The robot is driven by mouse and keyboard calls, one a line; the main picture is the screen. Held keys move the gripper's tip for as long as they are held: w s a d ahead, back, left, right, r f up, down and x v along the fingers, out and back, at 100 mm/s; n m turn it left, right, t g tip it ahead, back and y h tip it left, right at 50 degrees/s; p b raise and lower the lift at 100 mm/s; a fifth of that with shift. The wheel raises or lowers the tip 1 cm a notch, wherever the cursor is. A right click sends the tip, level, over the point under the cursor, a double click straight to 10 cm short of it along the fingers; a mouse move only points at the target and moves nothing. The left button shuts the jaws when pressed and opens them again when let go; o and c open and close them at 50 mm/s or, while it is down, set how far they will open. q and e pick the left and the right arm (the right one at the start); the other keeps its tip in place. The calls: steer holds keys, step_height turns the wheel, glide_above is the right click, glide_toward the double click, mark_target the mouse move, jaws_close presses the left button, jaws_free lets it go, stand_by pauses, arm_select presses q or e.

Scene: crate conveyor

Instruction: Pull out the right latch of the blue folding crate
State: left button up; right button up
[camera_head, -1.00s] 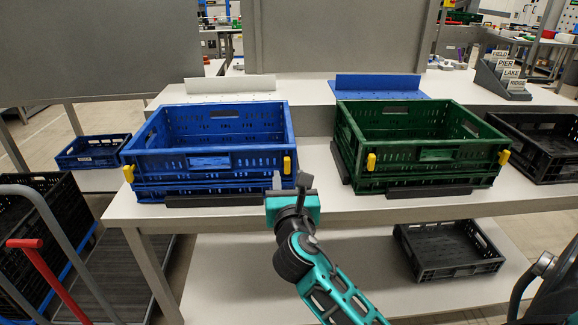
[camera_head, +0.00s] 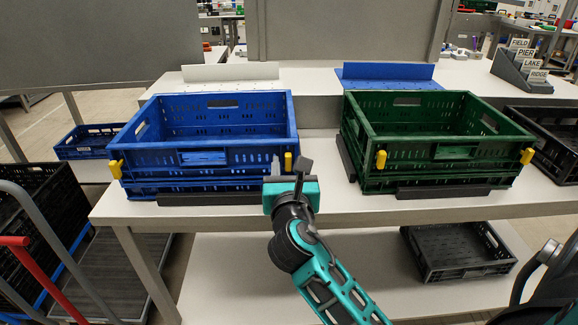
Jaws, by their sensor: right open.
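The blue folding crate (camera_head: 160,190) stands open and empty on the left part of the table. Its right latch (camera_head: 288,162) is a yellow tab at the front right corner. Its left latch (camera_head: 116,169) is a similar tab at the front left corner. My right gripper (camera_head: 288,168) is just in front of the crate's front right corner, pointing up and away. Its fingers are apart, one on each side of the right latch in the picture. I cannot tell whether they touch it. My left gripper is not in view.
A green folding crate (camera_head: 378,186) with yellow latches stands to the right. A dark bar (camera_head: 215,199) lies along the blue crate's front edge. A black crate (camera_head: 425,272) sits on the lower shelf. A cart with a red handle (camera_head: 40,272) stands at the left.

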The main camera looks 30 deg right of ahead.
steer(key=shift+c, duration=0.4)
jaws_close()
